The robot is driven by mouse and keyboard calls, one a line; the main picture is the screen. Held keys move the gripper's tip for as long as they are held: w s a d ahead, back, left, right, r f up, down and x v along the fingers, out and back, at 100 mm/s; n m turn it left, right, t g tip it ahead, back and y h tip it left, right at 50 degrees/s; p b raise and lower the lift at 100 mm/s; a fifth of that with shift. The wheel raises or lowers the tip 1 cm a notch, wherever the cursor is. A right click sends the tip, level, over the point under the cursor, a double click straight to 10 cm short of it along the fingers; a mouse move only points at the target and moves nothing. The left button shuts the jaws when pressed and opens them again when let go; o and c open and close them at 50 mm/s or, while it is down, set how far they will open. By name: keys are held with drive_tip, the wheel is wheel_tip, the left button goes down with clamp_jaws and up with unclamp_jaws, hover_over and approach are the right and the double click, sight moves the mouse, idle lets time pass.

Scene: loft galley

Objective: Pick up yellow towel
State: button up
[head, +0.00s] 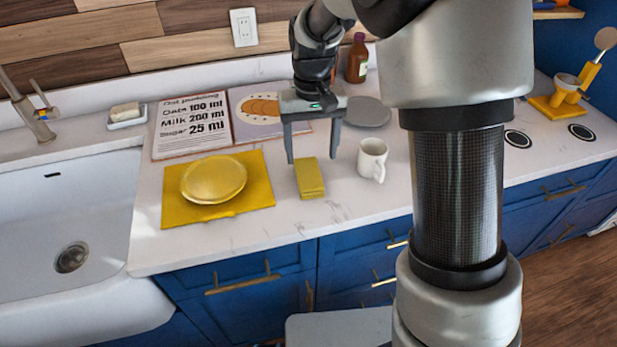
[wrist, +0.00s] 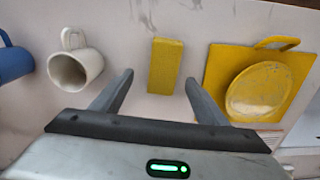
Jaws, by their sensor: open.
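The yellow towel (head: 309,178) is a small folded block lying on the white counter, between the yellow board and the white mug. In the wrist view the towel (wrist: 165,66) lies just beyond the fingertips, roughly midway between them. My gripper (head: 312,160) is open and empty above the counter, with its two fingers pointing down on either side of the towel's line. In the wrist view the open fingers (wrist: 159,78) frame the near end of the towel. I cannot tell the exact height of the fingertips above it.
A white mug (head: 372,159) stands close right of the towel. A yellow board (head: 250,199) with a yellow plate (head: 213,179) lies left. Behind are an open recipe book (head: 190,127), a grey plate (head: 367,112) and a brown bottle (head: 357,58). The sink (head: 60,215) is far left.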

sight(308, 172)
drive_tip(key=shift+s+a+f, duration=0.1)
drive_tip(key=shift+a+f, duration=0.1)
drive_tip(key=shift+f, duration=1.2)
drive_tip(key=shift+s+a+f, duration=0.1)
drive_tip(key=shift+a+f, duration=0.05)
drive_tip(key=shift+f, duration=1.2)
drive_tip(key=c, duration=1.2)
drive_tip(key=shift+o, duration=0.2)
wheel_tip(308, 172, up, 10)
drive_tip(key=shift+p, duration=0.3)
